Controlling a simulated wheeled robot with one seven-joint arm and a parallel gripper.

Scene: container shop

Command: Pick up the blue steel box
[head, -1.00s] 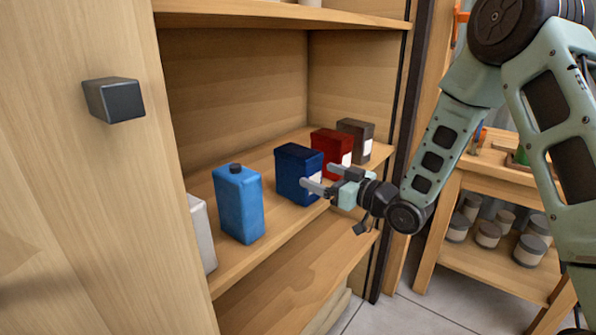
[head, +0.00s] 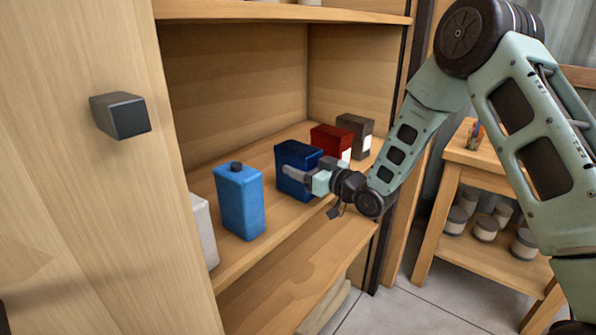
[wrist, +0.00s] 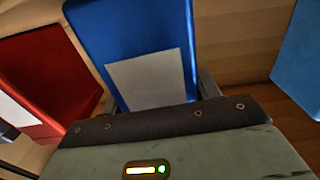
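The blue steel box (head: 297,154) is dark blue and stands upright on the cabinet shelf, between a red box and a light blue canister. My gripper (head: 303,175) is at its front, with the near finger in front of its lower side in the head view. In the wrist view, the box (wrist: 130,35) with its pale label lies between the fingers of my gripper (wrist: 160,88). The fingers are spread, one on each side of the box. Any small gap or contact at its sides is hard to make out.
The light blue canister (head: 239,200) stands close on the left and the red box (head: 331,140) close on the right. A dark grey box (head: 355,133) is beyond it, and a white container (head: 205,230) is at the far left. The shelf above (head: 290,12) overhangs.

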